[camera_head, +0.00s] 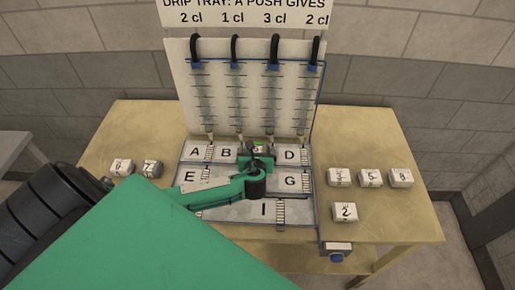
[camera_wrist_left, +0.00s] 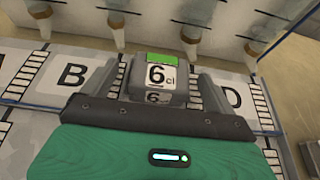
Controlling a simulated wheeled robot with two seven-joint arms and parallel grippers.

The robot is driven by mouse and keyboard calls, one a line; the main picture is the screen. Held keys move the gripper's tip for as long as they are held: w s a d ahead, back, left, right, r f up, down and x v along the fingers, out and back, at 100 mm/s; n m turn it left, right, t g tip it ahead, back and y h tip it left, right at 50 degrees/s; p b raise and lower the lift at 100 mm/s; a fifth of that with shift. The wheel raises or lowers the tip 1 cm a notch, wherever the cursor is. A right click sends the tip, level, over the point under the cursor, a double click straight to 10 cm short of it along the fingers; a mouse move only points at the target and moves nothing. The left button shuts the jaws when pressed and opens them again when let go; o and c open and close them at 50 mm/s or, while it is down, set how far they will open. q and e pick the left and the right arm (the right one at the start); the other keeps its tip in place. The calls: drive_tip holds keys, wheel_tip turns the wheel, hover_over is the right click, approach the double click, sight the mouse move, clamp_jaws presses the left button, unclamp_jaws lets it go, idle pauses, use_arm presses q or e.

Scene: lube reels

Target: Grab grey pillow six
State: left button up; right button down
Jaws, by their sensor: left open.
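The grey pillow six (camera_wrist_left: 158,72) sits on the lettered tray between B and D, below the drip nozzles. It has a white label reading "6 cl" with a green strip above it. In the head view only a small part of the pillow (camera_head: 261,147) shows behind my left gripper (camera_head: 259,158). My left gripper (camera_wrist_left: 157,92) is open, with one finger on each side of the pillow. Whether the fingers touch it I cannot tell. My right gripper is not in view.
Lettered tray (camera_head: 235,211) lies on a wooden table (camera_head: 390,225). A board with several syringe tubes (camera_head: 237,92) stands behind it. Numbered pillows lie left (camera_head: 122,167) and right (camera_head: 345,212) of the tray. A small box (camera_head: 336,249) hangs at the front edge.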

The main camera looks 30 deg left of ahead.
sight(258, 147)
use_arm(q)
drive_tip(key=shift+p+x, duration=0.3)
drive_tip(key=shift+x, duration=1.25)
drive_tip(key=c, duration=1.1)
drive_tip(key=shift+o, duration=0.2)
drive_tip(key=shift+r, duration=0.1)
